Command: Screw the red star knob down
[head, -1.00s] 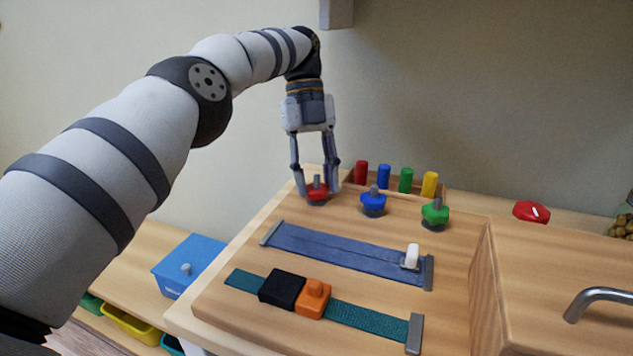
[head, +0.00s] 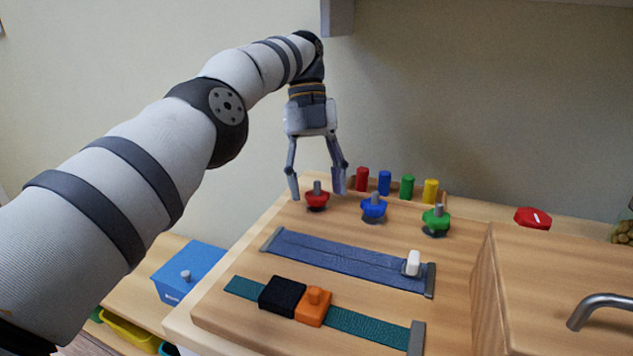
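The red star knob (head: 317,201) sits on its upright grey bolt at the back left of the wooden board (head: 360,237). Part of the bolt stands out above the knob. My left gripper (head: 317,196) points down at it with its fingers spread wide, one on each side. The fingers look apart from the knob, with gaps visible. My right gripper is not in view.
A blue star knob (head: 373,208) and a green one (head: 436,221) stand to the right. Coloured pegs (head: 384,183) stand behind. A blue zip strip (head: 345,258) and a buckle strap (head: 365,326) lie in front. A wooden box (head: 560,285) with a metal handle is at right.

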